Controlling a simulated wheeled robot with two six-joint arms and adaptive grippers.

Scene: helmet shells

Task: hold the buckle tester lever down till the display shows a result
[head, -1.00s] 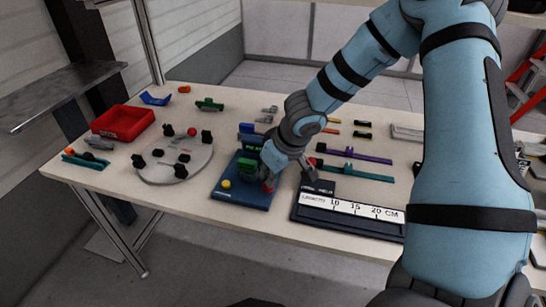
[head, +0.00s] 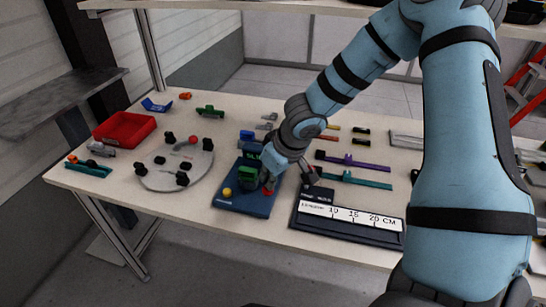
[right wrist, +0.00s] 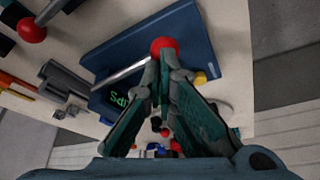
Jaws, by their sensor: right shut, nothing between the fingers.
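The buckle tester is a dark blue plate (head: 240,202) near the front edge of the table, with a yellow button (head: 227,191). Its lever is a metal rod (right wrist: 122,73) with a red knob (right wrist: 164,46), seen in the right wrist view. The display (right wrist: 120,97) shows green characters, partly hidden by my fingers. My right gripper (right wrist: 163,62) is shut and empty, with its fingertips right at the knob; I cannot tell whether they touch it. In the head view, my right gripper (head: 268,183) covers part of the tester. My left gripper is out of view.
A round grey fixture (head: 174,177) with black posts stands left of the tester, and a red tray (head: 124,130) lies beyond it. A dark board with a white centimetre scale (head: 350,213) lies close on the right. Coloured straps lie behind it.

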